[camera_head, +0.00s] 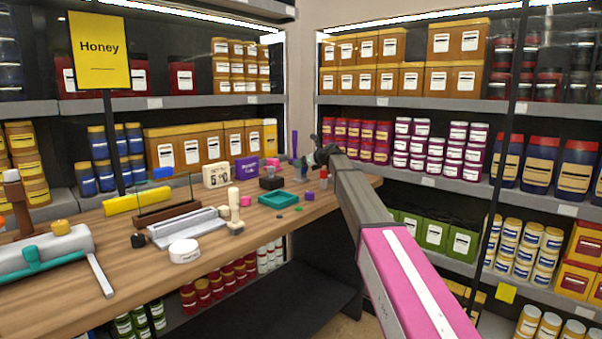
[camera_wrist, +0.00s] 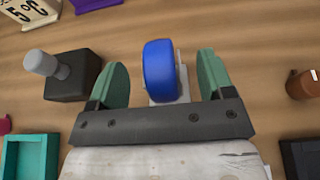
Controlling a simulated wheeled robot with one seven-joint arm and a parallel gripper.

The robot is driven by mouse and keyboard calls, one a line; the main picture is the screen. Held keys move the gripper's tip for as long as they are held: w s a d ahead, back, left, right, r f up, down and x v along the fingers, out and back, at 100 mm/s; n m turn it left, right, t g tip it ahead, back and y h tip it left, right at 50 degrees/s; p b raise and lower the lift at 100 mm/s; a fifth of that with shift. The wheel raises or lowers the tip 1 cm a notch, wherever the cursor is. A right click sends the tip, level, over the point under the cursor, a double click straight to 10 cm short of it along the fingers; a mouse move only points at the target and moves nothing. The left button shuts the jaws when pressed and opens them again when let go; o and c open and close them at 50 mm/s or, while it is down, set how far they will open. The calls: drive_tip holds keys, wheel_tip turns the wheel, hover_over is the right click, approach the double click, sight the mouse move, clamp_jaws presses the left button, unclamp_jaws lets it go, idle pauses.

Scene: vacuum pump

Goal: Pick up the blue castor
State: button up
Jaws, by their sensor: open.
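The blue castor (camera_wrist: 160,68) shows in the wrist view as an upright blue wheel with a pale grey mount beside and under it. My gripper (camera_wrist: 163,80) is open, with one green finger on each side of the castor. I cannot tell how far the fingers are above the wood. In the head view my gripper (camera_head: 321,156) is small at the far right part of the counter, and I cannot make out the castor there.
A black block with a grey knob (camera_wrist: 74,76) stands close left of my gripper. A teal tray (camera_wrist: 31,138) lies at lower left and a brown cylinder (camera_wrist: 302,84) at right. The wooden counter (camera_head: 120,245) holds many other items; stocked shelves stand behind it.

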drive_tip(key=shift+w+a+f, duration=0.15)
drive_tip(key=shift+w+a, duration=0.15)
drive_tip(key=shift+a, duration=0.05)
drive_tip(key=c, duration=1.2)
drive_tip(key=shift+c, duration=0.6)
